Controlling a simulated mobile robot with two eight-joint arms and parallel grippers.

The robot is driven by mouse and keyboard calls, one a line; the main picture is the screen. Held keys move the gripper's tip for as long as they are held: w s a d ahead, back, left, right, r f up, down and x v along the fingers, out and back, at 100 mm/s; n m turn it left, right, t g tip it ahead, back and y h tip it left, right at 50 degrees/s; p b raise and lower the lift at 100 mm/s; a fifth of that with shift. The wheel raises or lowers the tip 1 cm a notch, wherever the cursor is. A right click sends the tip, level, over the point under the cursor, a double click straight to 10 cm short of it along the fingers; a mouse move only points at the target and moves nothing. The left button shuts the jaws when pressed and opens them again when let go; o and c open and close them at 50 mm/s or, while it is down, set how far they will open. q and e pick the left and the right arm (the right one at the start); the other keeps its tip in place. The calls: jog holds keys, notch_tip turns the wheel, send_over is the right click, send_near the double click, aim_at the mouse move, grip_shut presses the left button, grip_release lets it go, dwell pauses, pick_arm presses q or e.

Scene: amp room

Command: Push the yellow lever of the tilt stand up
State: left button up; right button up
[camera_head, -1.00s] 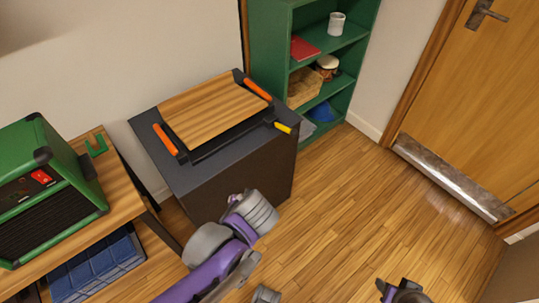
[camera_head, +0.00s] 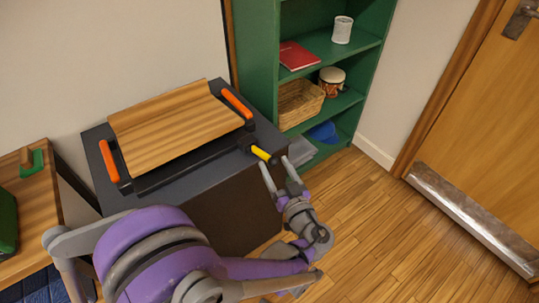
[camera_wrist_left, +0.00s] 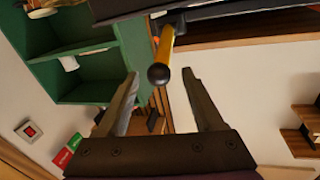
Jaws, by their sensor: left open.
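The tilt stand (camera_head: 180,165) sits on a dark cabinet, with a wooden board (camera_head: 165,125) and two orange grips on top. Its yellow lever (camera_head: 262,154) sticks out from the right end, pointing slightly down in the head view. In the left wrist view the lever (camera_wrist_left: 165,42) has a dark round end and appears between the finger lines. My left gripper (camera_head: 277,164) is open and empty, its fingertips just below and beside the lever's end. I cannot tell whether they touch it. My right gripper is not in view.
The dark cabinet (camera_head: 225,212) stands below the stand. A green shelf (camera_head: 257,60) with a basket (camera_head: 299,103), a red book (camera_head: 298,56) and a white cup (camera_head: 341,30) is close behind the gripper. Open wooden floor (camera_head: 380,225) lies to the right, before a door.

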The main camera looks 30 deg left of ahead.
aim_at(264, 156)
pick_arm(q)
jog(key=x, duration=0.5)
jog(key=shift+w+a+b, duration=0.1)
jog(key=shift+w+b, duration=0.05)
jog(key=shift+b, duration=0.15)
grip_shut()
dwell(1.1)
